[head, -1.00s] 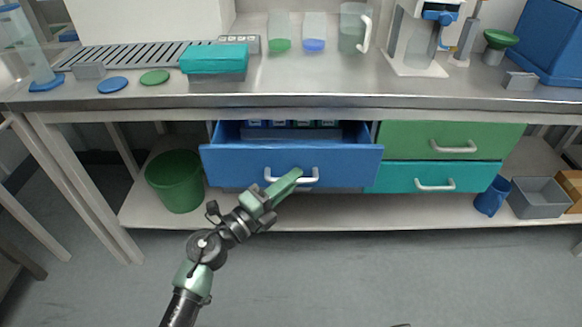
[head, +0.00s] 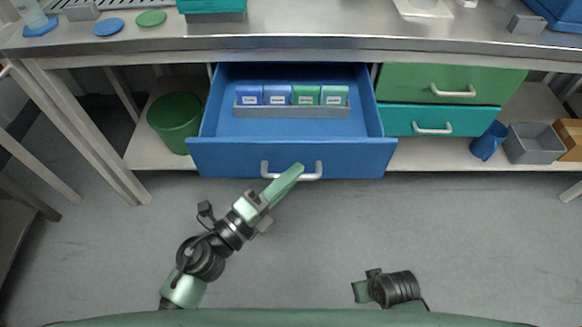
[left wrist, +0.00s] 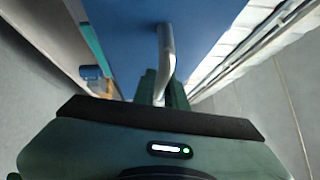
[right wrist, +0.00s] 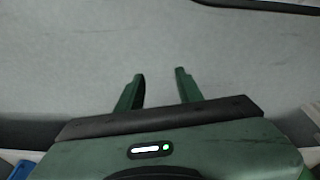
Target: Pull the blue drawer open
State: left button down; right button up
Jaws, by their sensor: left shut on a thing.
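The blue drawer (head: 290,155) is pulled well out from under the bench in the head view. Its inside shows, with a grey rack (head: 290,110) of blue and green labelled boxes near the back. My left gripper (head: 292,172) is shut on the drawer's white handle (head: 312,173). In the left wrist view the handle (left wrist: 166,50) runs between the fingers, against the blue drawer front (left wrist: 205,25). My right gripper is open and empty over the floor in the right wrist view (right wrist: 160,82). In the head view only part of the right arm shows.
A green drawer (head: 500,84) and a teal drawer (head: 470,121) are shut at the right. A green bin (head: 175,122) stands on the lower shelf at left. A blue cup (head: 488,141) and grey box (head: 533,143) stand at right. The floor in front is clear.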

pick_arm(q)
jog(key=shift+f, duration=0.1)
jog(key=c, duration=1.5)
grip_release()
jog(key=shift+o, duration=0.2)
